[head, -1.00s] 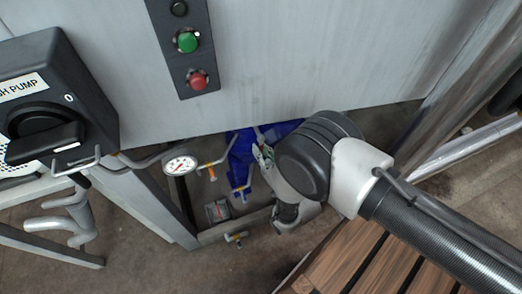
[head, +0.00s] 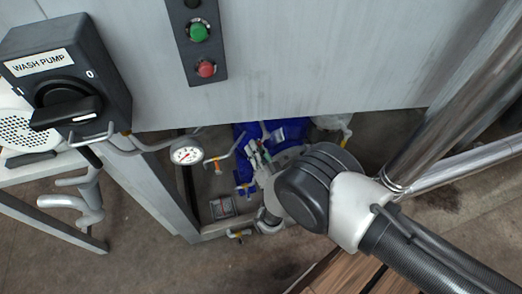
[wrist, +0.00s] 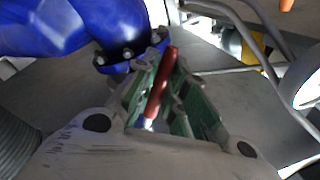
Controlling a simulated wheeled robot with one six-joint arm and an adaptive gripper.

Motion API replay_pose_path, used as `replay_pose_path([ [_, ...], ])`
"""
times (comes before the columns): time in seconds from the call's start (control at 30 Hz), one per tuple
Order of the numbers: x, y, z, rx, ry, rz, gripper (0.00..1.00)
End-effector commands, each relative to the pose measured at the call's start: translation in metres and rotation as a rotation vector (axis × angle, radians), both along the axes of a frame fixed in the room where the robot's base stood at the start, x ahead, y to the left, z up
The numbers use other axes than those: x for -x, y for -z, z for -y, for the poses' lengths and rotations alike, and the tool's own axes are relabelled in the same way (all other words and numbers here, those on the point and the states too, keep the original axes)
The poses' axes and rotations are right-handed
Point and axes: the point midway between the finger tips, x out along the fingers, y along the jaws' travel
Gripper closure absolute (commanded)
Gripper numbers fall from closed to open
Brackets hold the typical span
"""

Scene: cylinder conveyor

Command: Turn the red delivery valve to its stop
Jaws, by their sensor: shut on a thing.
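The red valve handle (wrist: 163,82) is a slim red bar between the green-padded fingers of my gripper (wrist: 166,68) in the wrist view. My gripper is shut on it. The handle runs lengthwise between the fingers; its pale lower end shows near the palm. A blue flanged pipe body (wrist: 112,35) is just left of the fingertips. In the head view my gripper (head: 257,155) is low under the grey cabinet, in front of blue parts (head: 290,130). The red handle cannot be made out there, and my wrist covers part of that area.
The grey cabinet (head: 300,60) overhangs my gripper, with green (head: 198,32) and red (head: 206,69) buttons. A wash pump switch box (head: 70,75) is at left. Steel pipes (head: 440,110) stand at right.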

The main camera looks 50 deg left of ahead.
Motion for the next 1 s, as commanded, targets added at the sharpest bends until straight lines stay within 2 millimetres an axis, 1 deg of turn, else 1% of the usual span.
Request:
replay_pose_path([
  [0.1,0.007,-0.005,-0.002,-0.042,-0.002,-0.100,1.00],
  [0.4,0.020,-0.020,-0.008,-0.150,-0.001,-0.364,1.00],
  [0.7,0.027,-0.038,-0.011,-0.255,0.000,-0.616,1.00],
  [1.0,0.029,-0.052,-0.011,-0.333,0.002,-0.805,1.00],
])
